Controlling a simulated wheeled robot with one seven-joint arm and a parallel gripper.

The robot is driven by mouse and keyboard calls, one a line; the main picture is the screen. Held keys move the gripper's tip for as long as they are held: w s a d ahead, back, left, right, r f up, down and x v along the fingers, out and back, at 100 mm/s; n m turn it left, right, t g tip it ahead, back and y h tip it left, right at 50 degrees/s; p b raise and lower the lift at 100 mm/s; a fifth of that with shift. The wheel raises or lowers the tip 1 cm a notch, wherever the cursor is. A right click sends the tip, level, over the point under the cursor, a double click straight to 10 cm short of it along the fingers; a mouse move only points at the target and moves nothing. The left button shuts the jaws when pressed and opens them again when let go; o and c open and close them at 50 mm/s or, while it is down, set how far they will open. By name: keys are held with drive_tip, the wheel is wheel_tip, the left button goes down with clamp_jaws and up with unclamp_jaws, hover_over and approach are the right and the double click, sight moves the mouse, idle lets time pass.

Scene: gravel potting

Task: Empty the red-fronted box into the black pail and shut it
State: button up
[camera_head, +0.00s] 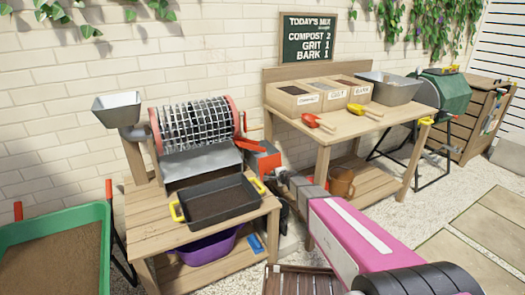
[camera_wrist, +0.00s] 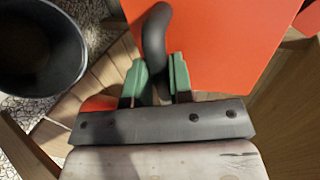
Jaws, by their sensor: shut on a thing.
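The red-fronted box (camera_head: 264,162) is at the right end of the low bench, beside the sieve drum, in the head view. Its red front panel (camera_wrist: 225,40) fills the upper right of the wrist view and has a dark curved handle (camera_wrist: 154,38). My gripper (camera_wrist: 157,82) is shut on this handle with its green fingertips on either side. In the head view my gripper (camera_head: 283,174) is at the red front. The black pail (camera_wrist: 40,45) stands at the left of the wrist view, with a dark inside. I cannot see inside the box.
A black tray with yellow handles (camera_head: 218,204) sits on the low bench (camera_head: 150,222). A purple tub (camera_head: 208,246) is on its shelf. The mesh drum (camera_head: 197,125) is behind. A second bench (camera_head: 380,128) with labelled bins (camera_head: 293,100) stands to the right.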

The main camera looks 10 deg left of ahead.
drive_tip(key=shift+o, duration=0.5)
drive_tip(key=shift+w+a+f, duration=0.3)
drive_tip(key=shift+w+f, duration=0.05)
drive_tip(key=shift+f, duration=0.25)
drive_tip(key=shift+w+a+f, duration=0.1)
drive_tip(key=shift+w, duration=0.1)
drive_tip(key=o, duration=1.1)
drive_tip(key=shift+c, duration=0.2)
drive_tip(key=shift+s+r, duration=0.1)
drive_tip(key=shift+r, duration=0.15)
drive_tip(key=v, duration=0.8)
drive_tip(key=shift+s+d, duration=0.15)
drive_tip(key=shift+d, duration=0.1)
drive_tip(key=shift+r, duration=0.1)
